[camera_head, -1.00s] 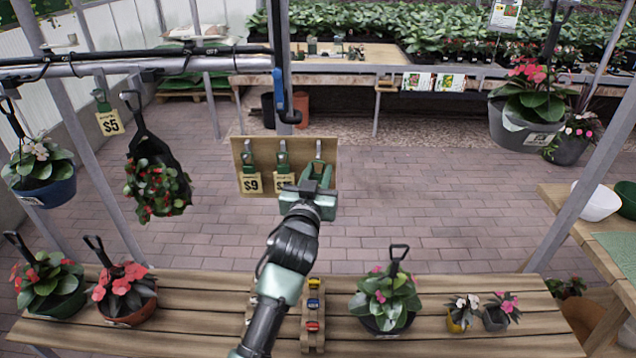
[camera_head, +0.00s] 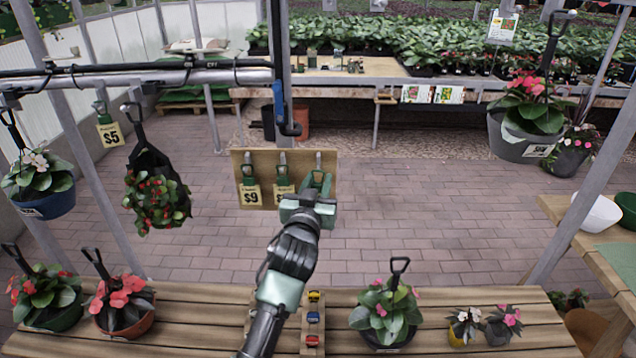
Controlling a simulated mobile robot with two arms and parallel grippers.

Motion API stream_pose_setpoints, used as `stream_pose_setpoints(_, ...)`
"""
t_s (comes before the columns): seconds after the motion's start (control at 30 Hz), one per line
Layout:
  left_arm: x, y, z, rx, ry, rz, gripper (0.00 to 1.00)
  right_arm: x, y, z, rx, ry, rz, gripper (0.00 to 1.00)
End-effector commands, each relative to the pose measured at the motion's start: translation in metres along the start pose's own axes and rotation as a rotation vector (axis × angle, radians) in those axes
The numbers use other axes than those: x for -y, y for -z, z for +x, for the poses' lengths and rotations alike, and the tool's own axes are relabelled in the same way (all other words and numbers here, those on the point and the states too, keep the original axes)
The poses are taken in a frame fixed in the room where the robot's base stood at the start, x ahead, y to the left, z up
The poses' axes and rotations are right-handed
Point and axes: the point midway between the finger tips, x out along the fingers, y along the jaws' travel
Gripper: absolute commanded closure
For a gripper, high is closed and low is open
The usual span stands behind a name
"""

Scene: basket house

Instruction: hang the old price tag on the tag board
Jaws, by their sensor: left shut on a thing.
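The wooden tag board (camera_head: 238,161) is fixed near the metal post in the middle. Green-clipped price tags hang on its left and middle hooks; the left tag (camera_head: 251,195) reads $9 and the middle tag (camera_head: 281,192) is partly covered by my gripper. My left gripper (camera_head: 320,182) is shut at the board's right hook (camera_head: 319,157). What it holds is mostly hidden behind the gripper, so I cannot tell whether it touches the hook. Another tag (camera_head: 109,131), reading $5, hangs from the rail at the left. My right gripper is out of view.
A slatted wooden bench (camera_head: 200,310) crosses the front with potted plants and a strip of coloured pieces (camera_head: 313,320). A hanging basket (camera_head: 155,190) hangs left of the board. The paved floor right of the board is clear.

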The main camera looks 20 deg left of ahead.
Motion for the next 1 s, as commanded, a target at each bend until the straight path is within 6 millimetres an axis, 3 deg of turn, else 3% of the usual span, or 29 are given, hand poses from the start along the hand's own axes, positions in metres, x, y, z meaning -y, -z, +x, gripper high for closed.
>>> stream_pose_setpoints(0.47, 0.001, 0.001, 0.005, -0.001, 0.0, 0.0, 0.94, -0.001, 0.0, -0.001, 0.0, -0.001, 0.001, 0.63)
stream_pose_setpoints(1.0, 0.005, 0.001, 0.028, 0.0, 0.001, 0.0, 0.94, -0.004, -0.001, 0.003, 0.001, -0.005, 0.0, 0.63)
